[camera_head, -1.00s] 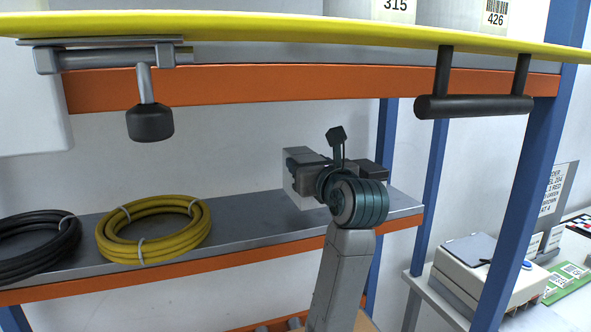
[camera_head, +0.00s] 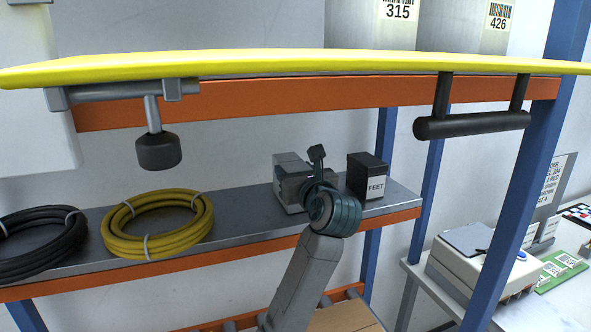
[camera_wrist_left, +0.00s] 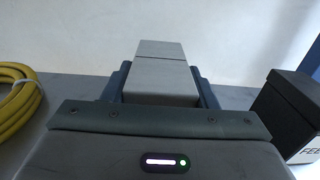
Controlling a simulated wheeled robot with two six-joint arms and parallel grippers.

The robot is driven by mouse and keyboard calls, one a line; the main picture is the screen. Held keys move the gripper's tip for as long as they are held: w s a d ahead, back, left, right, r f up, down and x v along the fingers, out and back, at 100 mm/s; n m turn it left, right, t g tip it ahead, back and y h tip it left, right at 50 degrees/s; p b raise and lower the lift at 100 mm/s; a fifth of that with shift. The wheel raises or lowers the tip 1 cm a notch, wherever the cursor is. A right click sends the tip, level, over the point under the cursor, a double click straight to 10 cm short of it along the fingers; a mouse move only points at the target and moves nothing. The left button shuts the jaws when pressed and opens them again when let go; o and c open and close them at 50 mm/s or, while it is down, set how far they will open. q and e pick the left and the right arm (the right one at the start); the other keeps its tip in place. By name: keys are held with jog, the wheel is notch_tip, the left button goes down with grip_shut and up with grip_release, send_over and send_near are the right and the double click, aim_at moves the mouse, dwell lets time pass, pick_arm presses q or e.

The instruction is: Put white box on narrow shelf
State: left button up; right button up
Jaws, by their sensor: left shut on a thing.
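The white box (camera_head: 287,182), grey-white in this light, is at the narrow shelf (camera_head: 250,229) in the head view, between the yellow coil and a black box. It is upright, on or just above the shelf top; I cannot tell if it touches. My left gripper (camera_head: 300,192) reaches in from the front and is shut on the box, its wrist hiding part of it. In the left wrist view the box (camera_wrist_left: 160,78) sits between both fingers, its lower part hidden by the gripper body. My right gripper is not in view.
A black box labelled FEET (camera_head: 367,177) stands just right of my left gripper. A yellow coil (camera_head: 157,224) and a black coil (camera_head: 38,243) lie to the left. A blue post (camera_head: 520,190) stands right.

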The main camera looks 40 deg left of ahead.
pick_arm(q)
jog(key=shift+f, duration=0.1)
jog(key=o, duration=1.2)
jog(key=shift+s+d+b, duration=0.25)
jog(key=shift+d+b, duration=0.1)
jog(key=shift+d, duration=0.25)
jog(key=b+v, duration=0.3)
jog(key=v, duration=0.8)
jog(key=shift+b, duration=0.35)
jog(key=shift+a, duration=0.1)
